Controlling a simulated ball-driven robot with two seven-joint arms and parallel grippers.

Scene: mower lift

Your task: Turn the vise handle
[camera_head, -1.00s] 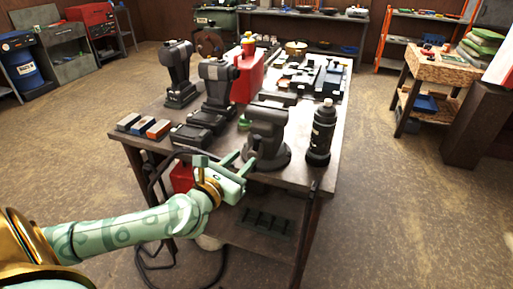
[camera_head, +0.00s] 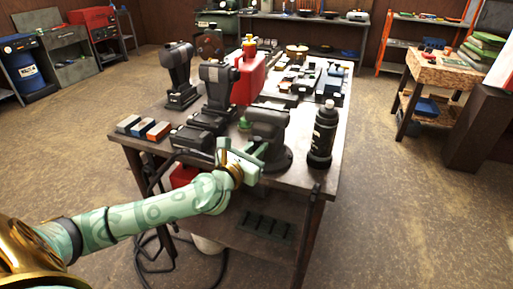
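The dark grey vise (camera_head: 268,122) stands on its round base at the front edge of the workbench. My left gripper (camera_head: 257,147) is at the front left of the vise, close against its lower front. Its pale green fingers look apart, pointing at the vise. The vise handle cannot be made out; the gripper may hide it, and I cannot tell whether the fingers touch it. My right gripper is not in view.
A black bottle (camera_head: 323,134) stands close to the right of the vise. Cordless drills (camera_head: 217,98) and a red can (camera_head: 250,76) stand to its left and behind. Small coloured blocks (camera_head: 143,128) lie at the bench's left corner.

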